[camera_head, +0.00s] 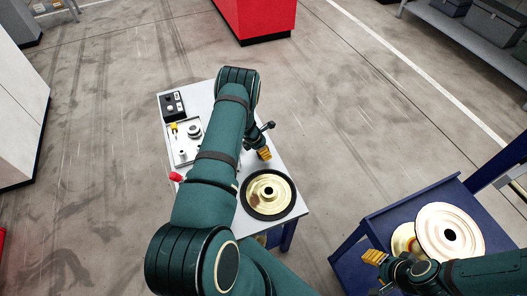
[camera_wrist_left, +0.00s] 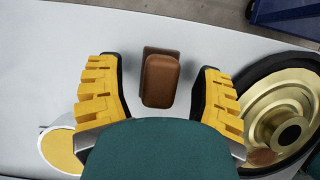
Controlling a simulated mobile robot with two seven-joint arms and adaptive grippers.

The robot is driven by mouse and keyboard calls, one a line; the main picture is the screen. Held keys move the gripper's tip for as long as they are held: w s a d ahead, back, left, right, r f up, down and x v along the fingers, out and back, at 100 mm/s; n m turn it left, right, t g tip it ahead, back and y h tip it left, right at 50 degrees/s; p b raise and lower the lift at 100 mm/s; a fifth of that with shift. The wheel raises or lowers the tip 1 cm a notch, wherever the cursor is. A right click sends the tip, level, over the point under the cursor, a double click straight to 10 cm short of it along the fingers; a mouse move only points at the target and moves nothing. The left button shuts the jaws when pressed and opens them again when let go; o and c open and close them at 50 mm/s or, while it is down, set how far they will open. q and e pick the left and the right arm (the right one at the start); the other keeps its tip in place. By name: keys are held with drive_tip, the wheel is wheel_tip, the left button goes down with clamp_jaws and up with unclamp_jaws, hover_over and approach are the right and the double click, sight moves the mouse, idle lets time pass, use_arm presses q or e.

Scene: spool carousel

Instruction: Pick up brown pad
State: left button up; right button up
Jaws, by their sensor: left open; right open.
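The brown pad (camera_wrist_left: 160,80) is a small rounded block on the pale table top in the left wrist view. It lies between the two yellow fingers of my left gripper (camera_wrist_left: 160,68), with a gap on each side. That gripper is open and also shows over the table in the head view (camera_head: 264,153). I cannot make out the pad in the head view, where my left arm and gripper cover that area. My right gripper (camera_head: 375,257) is open and empty at the lower right, near the blue cart.
A gold spool with a black rim (camera_head: 290,194) sits right of the pad on the white table (camera_head: 200,94). A tray with small parts (camera_head: 175,142) and a black control box (camera_head: 173,105) are on the left. More discs (camera_head: 449,233) rest on the blue cart (camera_head: 396,208).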

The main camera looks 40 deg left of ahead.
use_arm(q)
clamp_jaws()
wheel_tip(320, 180, up, 10)
drive_tip(key=shift+p, duration=0.6)
drive_tip(key=c, duration=0.7)
unclamp_jaws()
drive_tip(key=c, duration=0.4)
drive_tip(key=shift+c, duration=0.2)
